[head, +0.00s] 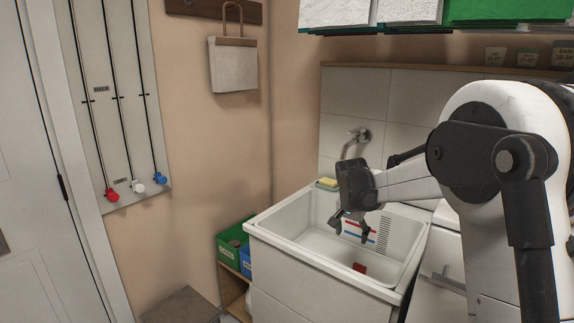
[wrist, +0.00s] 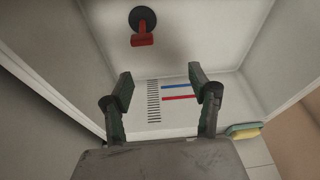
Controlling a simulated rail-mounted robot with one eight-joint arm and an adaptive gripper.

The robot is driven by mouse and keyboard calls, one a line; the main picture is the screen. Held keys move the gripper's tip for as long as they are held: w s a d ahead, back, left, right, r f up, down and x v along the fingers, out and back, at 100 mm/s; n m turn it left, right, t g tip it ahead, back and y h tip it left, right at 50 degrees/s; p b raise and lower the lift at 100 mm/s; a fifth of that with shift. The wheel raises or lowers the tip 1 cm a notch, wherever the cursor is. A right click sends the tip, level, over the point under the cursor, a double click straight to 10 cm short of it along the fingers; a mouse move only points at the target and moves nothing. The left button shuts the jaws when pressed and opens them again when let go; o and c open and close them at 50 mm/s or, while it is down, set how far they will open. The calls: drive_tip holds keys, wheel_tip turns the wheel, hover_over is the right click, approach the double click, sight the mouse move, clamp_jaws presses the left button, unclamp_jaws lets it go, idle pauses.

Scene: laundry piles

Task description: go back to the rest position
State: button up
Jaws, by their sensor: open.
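My gripper (head: 352,218) is open and empty, hanging over the white sink (head: 318,264) in the head view. In the wrist view its two fingers (wrist: 162,84) are spread apart with nothing between them. Past the fingertips is the sink's inner wall, with a dark scale and blue and red lines (wrist: 178,98). A red piece lies on the sink bottom in the head view (head: 359,267). In the wrist view a red piece (wrist: 142,40) shows beside a black disc (wrist: 142,19).
A yellow and green sponge (head: 327,183) lies on the sink's back left corner, near the tap (head: 355,138). Green (head: 232,240) and blue boxes stand on a low shelf left of the sink. A shelf with white and green items (head: 508,10) hangs above.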

drive_tip(key=s+r+n+t, duration=0.1)
drive_tip(key=s+r+n, duration=0.1)
drive_tip(key=s+r, duration=0.6)
drive_tip(key=s+r+n+t, duration=0.1)
drive_tip(key=s+r, duration=0.3)
drive_tip(key=s, duration=0.8)
drive_tip(key=s+f+n+t, duration=0.1)
drive_tip(key=s, duration=0.9)
drive_tip(key=s+f+n+t+y, duration=0.1)
drive_tip(key=s+f+n, duration=0.1)
drive_tip(key=s, duration=0.9)
drive_tip(key=shift+s+f+n+y, duration=0.25)
drive_tip(key=shift+f+n+y, duration=0.05)
